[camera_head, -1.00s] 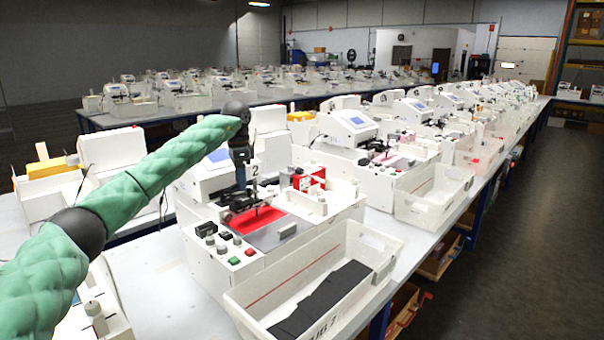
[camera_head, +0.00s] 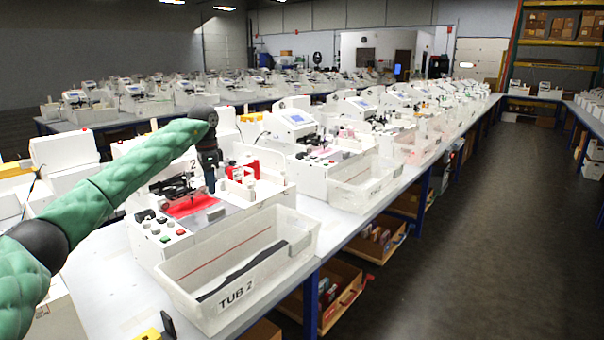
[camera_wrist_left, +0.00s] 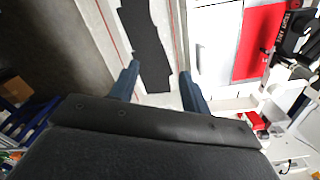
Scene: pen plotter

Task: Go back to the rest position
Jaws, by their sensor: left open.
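The white plotter (camera_head: 215,222) has a red bed (camera_head: 190,206), which also shows at the upper right of the wrist view (camera_wrist_left: 262,40). The white tub labelled TUB 2 (camera_head: 278,268) stands in front of the plotter. Dark flat strips (camera_head: 250,264) lie in it, seen beyond the fingers in the wrist view (camera_wrist_left: 148,42). My right gripper is out of view.
More plotters and tubs (camera_head: 365,182) run along the white bench to the back right. Open cardboard boxes (camera_head: 380,240) sit on a shelf below. The dark aisle floor (camera_head: 460,250) at right is clear.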

